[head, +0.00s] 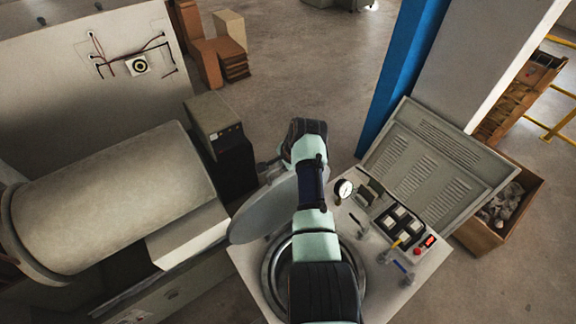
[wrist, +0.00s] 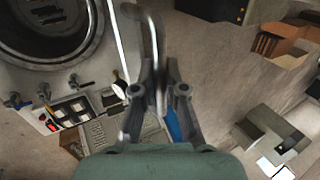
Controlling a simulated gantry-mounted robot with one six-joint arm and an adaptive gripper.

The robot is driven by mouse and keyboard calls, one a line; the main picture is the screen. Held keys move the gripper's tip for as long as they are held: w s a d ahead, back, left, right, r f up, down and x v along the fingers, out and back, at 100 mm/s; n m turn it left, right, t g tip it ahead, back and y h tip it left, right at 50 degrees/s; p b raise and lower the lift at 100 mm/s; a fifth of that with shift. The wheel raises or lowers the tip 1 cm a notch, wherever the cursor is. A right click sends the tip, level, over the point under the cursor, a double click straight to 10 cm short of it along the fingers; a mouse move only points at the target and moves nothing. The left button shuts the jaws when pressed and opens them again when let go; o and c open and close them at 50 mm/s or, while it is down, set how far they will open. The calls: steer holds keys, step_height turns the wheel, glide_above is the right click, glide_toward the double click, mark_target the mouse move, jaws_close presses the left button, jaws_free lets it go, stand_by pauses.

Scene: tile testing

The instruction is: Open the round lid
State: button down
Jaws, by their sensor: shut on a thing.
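The round lid (head: 262,213) is a grey disc, tilted up steeply at the left side of the round opening (head: 272,275) in the machine's top. In the wrist view the lid shows nearly edge-on as a thin pale strip (wrist: 119,45), and the dark opening (wrist: 45,28) lies uncovered at upper left. My gripper (head: 263,166) is at the lid's upper edge. In the wrist view my gripper (wrist: 160,85) is shut on the lid's grey curved handle (wrist: 154,35). My arm hides part of the opening in the head view.
A gauge (head: 343,188) and control panel (head: 400,228) are right of the opening. A louvred grey panel (head: 430,160) and blue column (head: 400,65) stand behind. A large cylinder machine (head: 115,195) and dark box (head: 232,160) are at left.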

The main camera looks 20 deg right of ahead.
steer(key=shift+w+f, duration=0.1)
steer(key=shift+f, duration=0.05)
steer(key=c, duration=1.2)
jaws_free()
steer(key=shift+r, duration=0.2)
steer(key=v, duration=1.1)
steer(key=shift+s+r, duration=0.3)
steer(key=shift+s, duration=0.05)
